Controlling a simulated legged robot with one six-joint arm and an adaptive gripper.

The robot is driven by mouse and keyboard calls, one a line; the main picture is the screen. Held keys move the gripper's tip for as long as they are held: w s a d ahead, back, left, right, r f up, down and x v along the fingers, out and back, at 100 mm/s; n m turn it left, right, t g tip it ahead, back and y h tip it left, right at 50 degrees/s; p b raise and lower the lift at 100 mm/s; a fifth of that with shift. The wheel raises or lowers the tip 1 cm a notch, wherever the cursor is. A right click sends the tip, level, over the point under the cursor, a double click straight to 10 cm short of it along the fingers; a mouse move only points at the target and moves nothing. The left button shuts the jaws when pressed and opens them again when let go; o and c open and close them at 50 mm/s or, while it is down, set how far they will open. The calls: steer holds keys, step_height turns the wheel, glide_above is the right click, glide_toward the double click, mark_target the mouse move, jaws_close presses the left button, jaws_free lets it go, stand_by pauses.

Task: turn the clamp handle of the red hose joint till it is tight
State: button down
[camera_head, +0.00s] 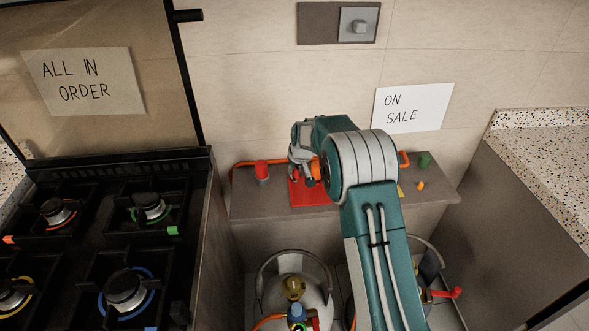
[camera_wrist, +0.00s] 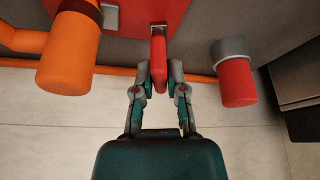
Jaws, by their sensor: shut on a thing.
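A red block (camera_head: 306,193) sits on the grey ledge; its red clamp handle (camera_wrist: 158,58) juts out between my fingers in the wrist view. My gripper (camera_wrist: 160,80) is shut on this handle, one finger on each side. In the head view my gripper (camera_head: 307,178) is over the red block, and my arm hides part of the block and the handle. A red cylinder with a grey collar (camera_head: 262,171) stands left of the block; it shows at the right in the wrist view (camera_wrist: 236,82). Whether the joint is tight cannot be seen.
An orange cylinder (camera_wrist: 68,62) is close to my gripper on the left in the wrist view. An orange hose (camera_wrist: 205,79) runs along the wall side. The black stove (camera_head: 120,240) is at the left, a gas bottle (camera_head: 290,295) below the ledge (camera_head: 250,207).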

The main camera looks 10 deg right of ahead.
steer(key=m+h, duration=0.2)
steer(key=m, duration=0.3)
steer(key=shift+f, duration=0.1)
steer(key=m+h, duration=0.1)
steer(key=m, duration=0.4)
steer(key=shift+g+h, duration=0.4)
steer(key=m+g+h, duration=0.1)
steer(key=m, duration=0.3)
steer(key=m+g, duration=0.1)
steer(key=m, duration=0.1)
steer(key=m+h, duration=0.1)
steer(key=m, duration=0.2)
steer(key=shift+g, duration=0.4)
steer(key=shift+a+m, duration=0.1)
steer(key=shift+m, duration=0.2)
steer(key=c, duration=0.7)
jaws_free()
steer(key=shift+a, duration=0.1)
